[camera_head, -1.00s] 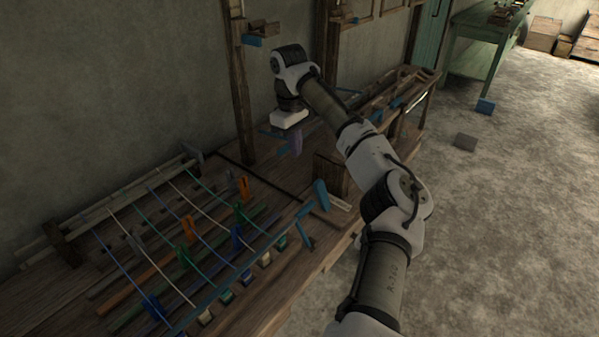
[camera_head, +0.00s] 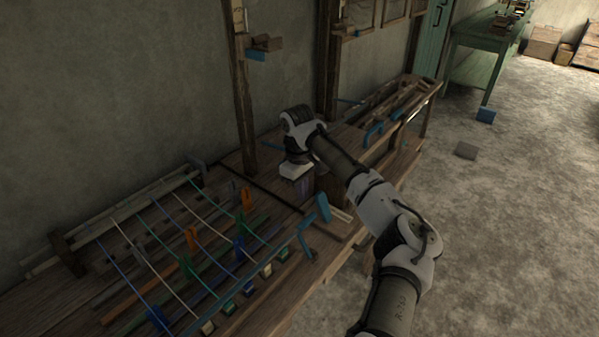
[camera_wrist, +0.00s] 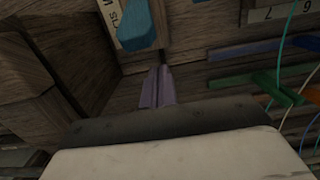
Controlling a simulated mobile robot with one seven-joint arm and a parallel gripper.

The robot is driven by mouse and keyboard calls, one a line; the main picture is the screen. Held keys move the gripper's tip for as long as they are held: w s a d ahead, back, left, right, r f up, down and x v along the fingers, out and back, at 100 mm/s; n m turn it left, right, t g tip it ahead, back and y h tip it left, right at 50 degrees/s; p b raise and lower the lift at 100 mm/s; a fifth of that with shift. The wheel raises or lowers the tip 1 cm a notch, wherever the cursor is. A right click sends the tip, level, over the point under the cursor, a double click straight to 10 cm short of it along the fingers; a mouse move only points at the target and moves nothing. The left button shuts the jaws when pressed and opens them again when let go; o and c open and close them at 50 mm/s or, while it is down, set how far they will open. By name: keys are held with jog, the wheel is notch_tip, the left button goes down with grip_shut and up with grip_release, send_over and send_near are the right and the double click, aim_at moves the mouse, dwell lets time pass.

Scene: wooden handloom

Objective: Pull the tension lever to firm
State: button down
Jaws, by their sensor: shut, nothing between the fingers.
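A blue handle (camera_head: 323,208), which looks like the tension lever, stands tilted at the right end of the loom's front beam. It also shows at the top of the wrist view as a blue block (camera_wrist: 138,24), beside a pale strip (camera_wrist: 112,18) with partly cut-off lettering. My gripper (camera_head: 303,188) is just behind and left of the handle in the head view, low over the loom bench. Its purple fingers (camera_wrist: 157,88) are closed together and empty, pointing toward the wood. A gap shows between the fingers and the blue handle in the wrist view.
Coloured threads and pegs (camera_head: 193,238) fill the bench to the left. A wooden post (camera_head: 243,110) rises behind my gripper. A wooden block (camera_wrist: 30,80) stands close at the left in the wrist view. Floor to the right is mostly clear.

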jog(key=shift+s+d+r+p, duration=0.2)
jog(key=shift+s+d+r, duration=0.2)
jog(key=shift+d, duration=0.2)
jog(key=shift+s+d+r+p, duration=0.15)
jog(key=shift+s+d+r, duration=0.25)
jog(key=shift+d, duration=0.15)
